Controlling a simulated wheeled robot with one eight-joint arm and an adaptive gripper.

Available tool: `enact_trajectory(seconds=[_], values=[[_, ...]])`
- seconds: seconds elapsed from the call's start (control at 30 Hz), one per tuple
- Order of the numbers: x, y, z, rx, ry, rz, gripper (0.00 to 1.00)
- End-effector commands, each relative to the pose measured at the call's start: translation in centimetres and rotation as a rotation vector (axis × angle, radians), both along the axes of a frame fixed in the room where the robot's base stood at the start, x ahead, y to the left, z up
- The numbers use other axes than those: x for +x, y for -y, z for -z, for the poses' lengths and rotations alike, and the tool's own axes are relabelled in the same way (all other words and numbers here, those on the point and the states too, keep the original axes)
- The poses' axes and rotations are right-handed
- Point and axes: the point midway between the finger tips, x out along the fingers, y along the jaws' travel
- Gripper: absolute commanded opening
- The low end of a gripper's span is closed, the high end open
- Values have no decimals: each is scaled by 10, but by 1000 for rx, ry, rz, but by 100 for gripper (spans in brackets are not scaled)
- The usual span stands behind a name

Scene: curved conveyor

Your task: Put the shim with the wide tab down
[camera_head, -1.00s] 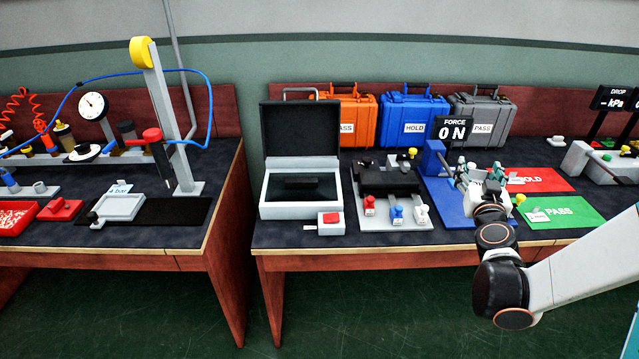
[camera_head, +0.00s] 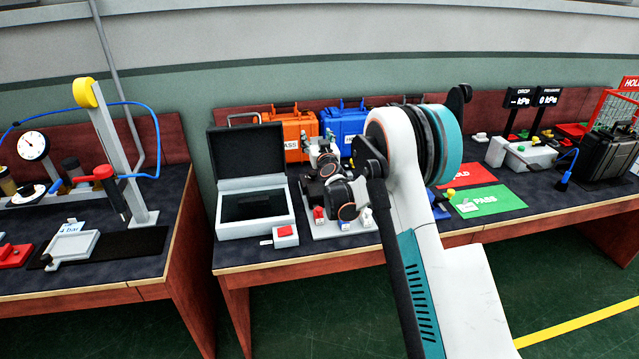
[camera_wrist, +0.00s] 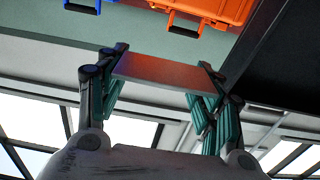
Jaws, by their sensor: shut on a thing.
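My gripper (camera_wrist: 162,62) is shut on a flat, grey rectangular plate (camera_wrist: 165,74), seen in the wrist view between its two fingers with an orange tint on its face. I take this plate to be the shim; I cannot make out a tab or its width. In the head view my gripper (camera_head: 320,145) is above the back of the table, just right of the open box's black lid (camera_head: 250,152). The held plate is too small to tell there. My own arm hides the force display and much of the table behind it.
The white box (camera_head: 252,227) stands open, with a red-topped block (camera_head: 285,234) in front. A fixture with coloured knobs (camera_head: 345,222) is partly hidden. Orange (camera_head: 298,140) and blue (camera_head: 343,122) cases stand behind. Red HOLD (camera_head: 478,172) and green PASS (camera_head: 490,201) mats lie right.

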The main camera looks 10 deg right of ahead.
Motion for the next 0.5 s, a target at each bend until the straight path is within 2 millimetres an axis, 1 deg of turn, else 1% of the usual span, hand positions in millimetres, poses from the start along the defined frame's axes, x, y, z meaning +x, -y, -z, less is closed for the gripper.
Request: enact_trajectory(seconds=[0.03, 0.3, 0.4, 0.5], values=[[0, 0, 18, 1, 0, 0, 38], [0, 0, 83, 1, 0, 0, 38], [0, 0, 102, 1, 0, 0, 38], [0, 0, 113, 1, 0, 0, 38]])
